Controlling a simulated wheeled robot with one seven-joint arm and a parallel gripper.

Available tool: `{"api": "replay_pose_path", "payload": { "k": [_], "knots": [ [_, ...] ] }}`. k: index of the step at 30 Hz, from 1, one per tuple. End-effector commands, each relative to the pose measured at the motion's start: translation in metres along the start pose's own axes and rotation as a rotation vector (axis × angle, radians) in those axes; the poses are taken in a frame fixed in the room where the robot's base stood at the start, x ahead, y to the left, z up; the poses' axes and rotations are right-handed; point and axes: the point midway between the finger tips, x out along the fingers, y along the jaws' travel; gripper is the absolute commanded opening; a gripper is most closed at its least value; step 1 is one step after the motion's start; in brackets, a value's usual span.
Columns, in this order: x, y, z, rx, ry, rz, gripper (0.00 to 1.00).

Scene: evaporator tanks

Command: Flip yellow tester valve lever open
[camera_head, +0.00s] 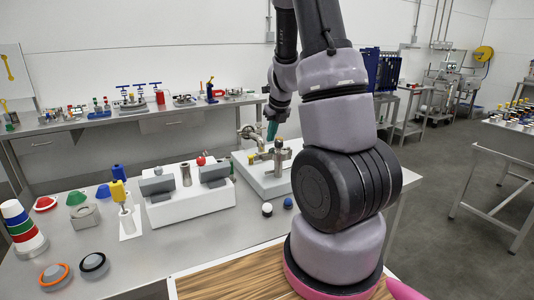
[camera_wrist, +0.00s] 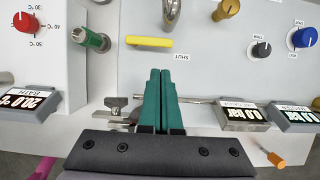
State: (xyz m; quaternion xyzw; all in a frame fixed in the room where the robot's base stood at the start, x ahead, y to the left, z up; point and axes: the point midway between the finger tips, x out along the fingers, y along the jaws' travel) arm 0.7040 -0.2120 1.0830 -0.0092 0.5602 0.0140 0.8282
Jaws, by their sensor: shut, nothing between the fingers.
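The yellow lever (camera_wrist: 150,41) is a short bar lying crosswise in the wrist view, on a pale panel with a SHUT label (camera_wrist: 182,57) to its lower right. My gripper (camera_wrist: 160,72) has green fingers pressed together, with nothing between them. The tips show just below the lever in the picture and appear apart from it; the exact depth gap is hard to tell. In the head view my gripper (camera_head: 272,131) points down over the metal pipe fittings on the grey-white unit (camera_head: 251,180). The lever cannot be picked out surely there.
In the wrist view, a green knob (camera_wrist: 92,38) and red dial (camera_wrist: 25,21) sit left; black (camera_wrist: 262,48) and blue (camera_wrist: 304,37) knobs sit right. Displays (camera_wrist: 242,113) and a metal rod lie near the fingers. A white block (camera_head: 190,203) stands left of the unit.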

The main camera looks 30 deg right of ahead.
Motion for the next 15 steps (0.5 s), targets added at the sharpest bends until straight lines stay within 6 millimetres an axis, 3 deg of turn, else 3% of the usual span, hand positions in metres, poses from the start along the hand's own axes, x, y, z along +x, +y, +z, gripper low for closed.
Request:
{"api": "replay_pose_path", "payload": {
  "k": [9,15],
  "knots": [
    [0.054,-0.002,-0.002,0.002,0.004,0.000,0.00],
    [0.077,-0.001,-0.001,0.002,0.002,0.000,0.00]
  ]
}}
